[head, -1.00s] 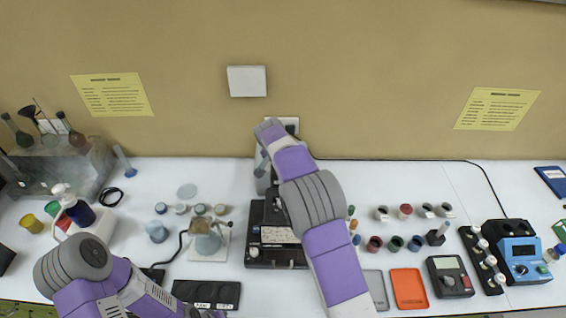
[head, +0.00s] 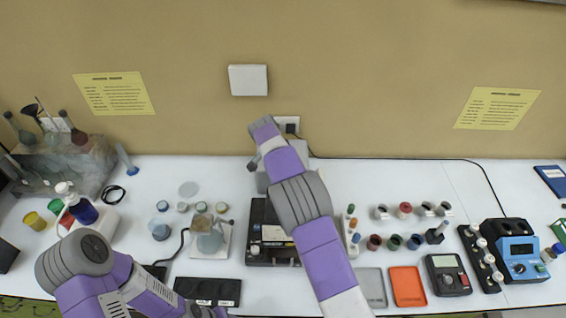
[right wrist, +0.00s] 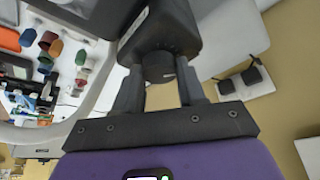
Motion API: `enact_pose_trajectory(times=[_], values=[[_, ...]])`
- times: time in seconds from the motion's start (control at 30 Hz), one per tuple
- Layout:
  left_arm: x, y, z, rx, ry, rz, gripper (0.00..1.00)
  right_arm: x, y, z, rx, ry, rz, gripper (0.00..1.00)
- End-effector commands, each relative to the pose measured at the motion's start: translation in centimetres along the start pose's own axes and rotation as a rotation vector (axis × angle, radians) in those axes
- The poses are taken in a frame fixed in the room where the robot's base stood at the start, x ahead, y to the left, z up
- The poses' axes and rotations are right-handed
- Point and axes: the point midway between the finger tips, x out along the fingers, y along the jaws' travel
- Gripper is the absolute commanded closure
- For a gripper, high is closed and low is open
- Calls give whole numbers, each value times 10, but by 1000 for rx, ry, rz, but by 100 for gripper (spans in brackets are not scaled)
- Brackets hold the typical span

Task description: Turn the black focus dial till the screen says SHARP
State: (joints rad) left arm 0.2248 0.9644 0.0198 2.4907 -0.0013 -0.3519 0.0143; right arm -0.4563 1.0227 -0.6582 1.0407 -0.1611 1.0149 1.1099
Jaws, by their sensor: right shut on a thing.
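The black focus dial (right wrist: 158,68) is a short dark knob on a dark housing (right wrist: 155,25) in the right wrist view. My right gripper (right wrist: 159,88) is shut on it, one finger on each side. In the head view my right arm reaches over the microscope (head: 258,232), and the dial and fingertips are hidden behind the arm. My left gripper (head: 205,312) is low at the bottom edge of the head view, partly cut off, and its jaws cannot be made out. No screen text about focus is readable.
A hot plate with a flask (head: 209,240) stands left of the microscope. Several coloured vials, an orange tray (head: 407,287), a meter (head: 448,275) and a blue instrument (head: 520,250) stand to the right. The wall with an outlet (head: 287,125) is close behind my right wrist.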

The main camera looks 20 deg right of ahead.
Motion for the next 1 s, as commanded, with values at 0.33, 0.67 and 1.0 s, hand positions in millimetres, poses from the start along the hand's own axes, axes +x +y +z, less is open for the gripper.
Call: enact_pose_trajectory(times=[0.33, 0.67, 1.0], values=[[0, 0, 0, 0, 0, 0, 57, -1, -1, 0, -1, 0, -2, 34], [4, -1, 0, 0, 0, 0, 57, -22, -2, 0, -1, 1, -6, 34], [8, -3, 0, 0, 0, 0, 57, -71, -1, 0, -1, 0, -4, 34]])
